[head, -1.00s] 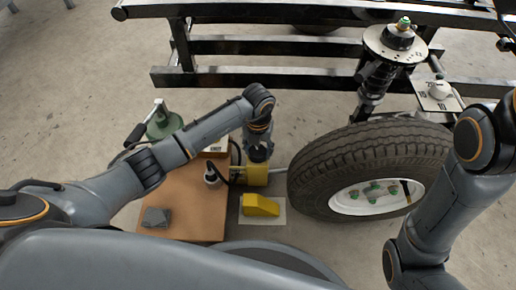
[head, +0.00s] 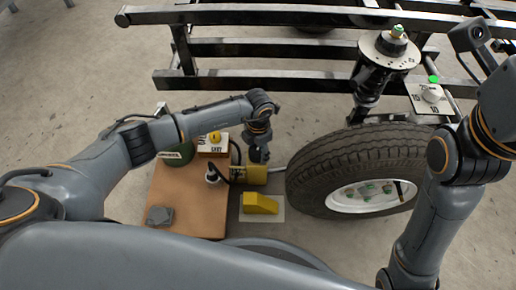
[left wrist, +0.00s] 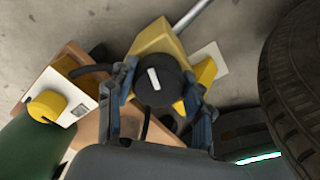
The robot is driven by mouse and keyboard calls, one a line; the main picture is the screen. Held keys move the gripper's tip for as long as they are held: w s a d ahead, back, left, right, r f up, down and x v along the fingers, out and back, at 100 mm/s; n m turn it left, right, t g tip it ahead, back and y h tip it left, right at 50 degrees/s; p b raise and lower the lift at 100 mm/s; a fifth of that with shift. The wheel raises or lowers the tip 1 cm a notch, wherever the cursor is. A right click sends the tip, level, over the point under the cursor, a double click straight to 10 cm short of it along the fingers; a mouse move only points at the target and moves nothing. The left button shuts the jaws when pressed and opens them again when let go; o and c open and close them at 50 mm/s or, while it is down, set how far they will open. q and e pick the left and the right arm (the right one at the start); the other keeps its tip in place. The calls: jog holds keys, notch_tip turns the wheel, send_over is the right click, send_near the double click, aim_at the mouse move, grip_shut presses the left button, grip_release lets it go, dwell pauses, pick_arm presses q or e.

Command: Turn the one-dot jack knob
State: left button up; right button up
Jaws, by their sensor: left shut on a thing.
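The yellow jack (head: 256,175) sits on the floor left of the tyre, with a rod running toward the wheel. In the left wrist view, a round black knob (left wrist: 158,88) with a white pointer line is on the yellow jack body (left wrist: 158,40). My left gripper (left wrist: 160,84) has a finger on either side of this knob and is shut on it. In the head view, my left gripper (head: 259,154) is above the jack and hides the knob. I cannot make out any dot marking. My right gripper does not show.
The tyre (head: 330,165) stands close right of the jack. A yellow wedge (head: 260,204) lies in front. A brown board (head: 180,205) holds a grey block (head: 159,215) and a box with a yellow knob (head: 215,137). A numbered dial plate (head: 420,103) is at right.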

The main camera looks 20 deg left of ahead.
aim_at(258, 150)
pick_arm(q)
jog(key=shift+m, duration=0.5)
jog(key=o, duration=1.2)
notch_tip(258, 150, up, 12)
dwell(0.4)
